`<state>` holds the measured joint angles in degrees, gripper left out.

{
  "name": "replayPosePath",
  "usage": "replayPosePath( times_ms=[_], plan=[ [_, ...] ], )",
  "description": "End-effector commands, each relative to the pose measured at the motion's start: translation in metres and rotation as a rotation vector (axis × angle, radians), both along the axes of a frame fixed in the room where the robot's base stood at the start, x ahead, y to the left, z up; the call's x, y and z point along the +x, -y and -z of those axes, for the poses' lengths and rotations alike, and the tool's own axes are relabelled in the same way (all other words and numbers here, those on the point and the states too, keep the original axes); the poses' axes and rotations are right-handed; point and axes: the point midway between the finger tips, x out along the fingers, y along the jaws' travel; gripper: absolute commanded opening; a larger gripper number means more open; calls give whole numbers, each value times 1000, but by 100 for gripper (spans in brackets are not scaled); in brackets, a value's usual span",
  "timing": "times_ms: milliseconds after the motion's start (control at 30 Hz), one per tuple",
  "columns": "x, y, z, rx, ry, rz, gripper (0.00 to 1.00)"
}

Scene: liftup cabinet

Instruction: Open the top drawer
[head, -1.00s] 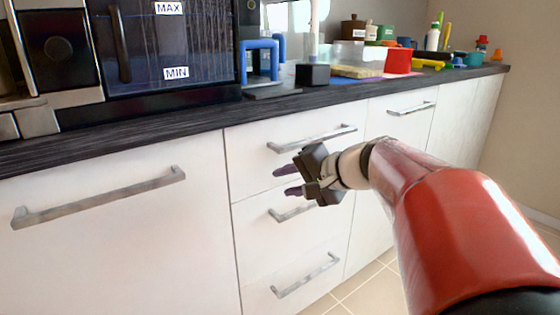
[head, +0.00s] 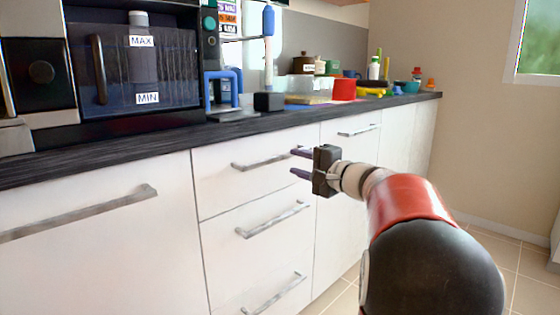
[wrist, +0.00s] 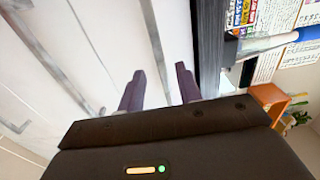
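The top drawer (head: 226,185) is a white front in a stack of three below the dark countertop. It looks shut. Its grey bar handle (head: 262,163) runs across the upper part of the front, and its right end lies near my fingertips in the head view. My gripper (head: 298,163) is open, its two purple fingers apart and pointing left towards the drawer front. I cannot tell whether a finger touches the handle.
Two lower drawers with bar handles (head: 272,220) (head: 275,293) lie below. The countertop (head: 160,133) overhangs the fronts. It carries a microwave (head: 135,60), a blue-handled machine (head: 222,90), a red container (head: 343,89) and other items. Tiled floor (head: 530,260) is clear at right.

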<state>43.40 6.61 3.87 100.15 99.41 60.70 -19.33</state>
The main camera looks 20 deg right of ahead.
Motion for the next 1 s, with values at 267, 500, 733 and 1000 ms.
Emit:
replayPosePath(
  times_ms=[267, 500, 733, 1000],
  plan=[
    [43, -17, 0, -1, -2, -5, 35],
    [62, -24, 0, -2, -2, -4, 35],
    [63, -24, 0, -2, -2, -3, 35],
    [63, -24, 0, -2, -2, -3, 4]
  ],
)
